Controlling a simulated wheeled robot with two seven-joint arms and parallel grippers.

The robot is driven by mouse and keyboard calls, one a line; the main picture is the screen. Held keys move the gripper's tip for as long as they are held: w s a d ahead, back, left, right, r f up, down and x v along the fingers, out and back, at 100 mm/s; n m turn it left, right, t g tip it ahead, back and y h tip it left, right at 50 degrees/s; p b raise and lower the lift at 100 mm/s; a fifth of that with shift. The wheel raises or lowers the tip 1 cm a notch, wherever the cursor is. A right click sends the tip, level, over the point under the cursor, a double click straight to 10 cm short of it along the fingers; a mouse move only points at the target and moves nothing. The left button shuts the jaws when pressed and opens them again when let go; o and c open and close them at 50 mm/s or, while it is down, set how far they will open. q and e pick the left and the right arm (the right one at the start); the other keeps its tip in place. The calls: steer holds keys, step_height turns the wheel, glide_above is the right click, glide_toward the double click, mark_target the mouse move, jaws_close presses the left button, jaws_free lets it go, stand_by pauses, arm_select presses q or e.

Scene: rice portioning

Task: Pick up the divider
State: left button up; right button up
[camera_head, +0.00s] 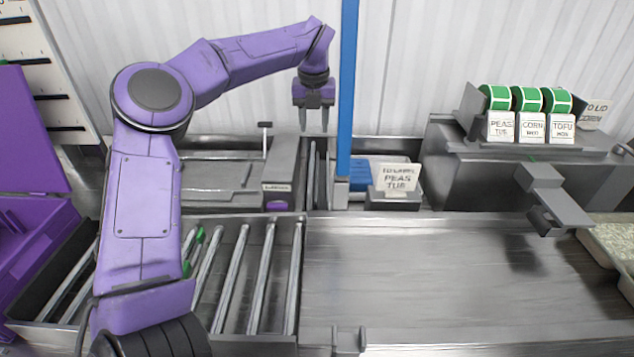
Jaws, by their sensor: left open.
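Thin upright grey plates (312,178), which look like dividers, stand on edge at the back of the counter, between a grey box and a blue post. My left gripper (314,128) is above them, pointing down. Its two fingers are apart with nothing between them. The fingertips are over the plates and look clear of them. The lower part of the plates is partly hidden. My right gripper does not show.
The blue post (347,90) rises close to the right of my left gripper. A grey box (282,170) stands left of the plates. The steel counter (420,280) is clear; rollers (232,280) lie left.

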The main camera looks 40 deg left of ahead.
mark_target(312, 157)
arm_select(q)
steer(key=shift+s+a+f+b, duration=0.15)
steer(key=shift+f+b, duration=0.25)
steer(key=shift+f, duration=0.55)
steer(key=f+p, duration=0.1)
steer(key=f, duration=0.2)
steer(key=f+p, duration=0.1)
steer(key=f, duration=0.2)
steer(key=a+f, duration=0.1)
steer(key=f, duration=0.2)
steer(key=shift+w+f+p, duration=0.25)
steer(key=shift+f+p, duration=0.05)
steer(key=shift+p, duration=0.1)
steer(key=shift+w+f, duration=0.1)
steer(key=shift+f, duration=0.05)
jaws_close()
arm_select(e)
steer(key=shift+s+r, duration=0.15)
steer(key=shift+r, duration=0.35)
